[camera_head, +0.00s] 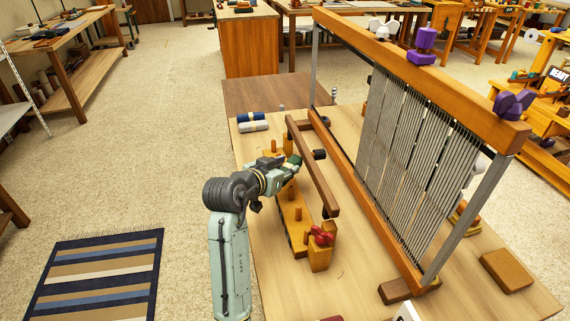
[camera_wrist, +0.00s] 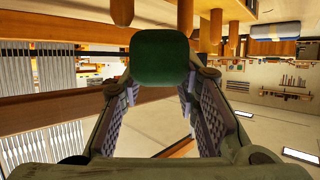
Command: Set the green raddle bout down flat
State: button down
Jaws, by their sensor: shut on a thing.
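The green raddle bout (camera_wrist: 160,57) is between the fingertips of my gripper (camera_wrist: 163,82) in the wrist view, its dark green face toward the camera. In the head view my gripper (camera_head: 285,167) reaches over a yellow-brown wooden board with upright pegs (camera_head: 292,213) on the table. The green bout (camera_head: 294,159) shows there as a small dark patch at the gripper's tip. My gripper is shut on it. The fingers hide part of the bout in the head view, so I cannot tell whether it touches anything below.
A tall wooden loom frame (camera_head: 345,187) with vertical grey threads stands right of the gripper. A brown bar (camera_head: 318,175) lies close beside the pegged board. A red item (camera_head: 319,236) sits at the board's near end. Blue and white rolls (camera_head: 254,126) lie farther back.

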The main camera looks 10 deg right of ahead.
jog(key=shift+f+b, duration=0.3)
jog(key=shift+f, duration=0.05)
jog(key=c, duration=1.2)
grip_release()
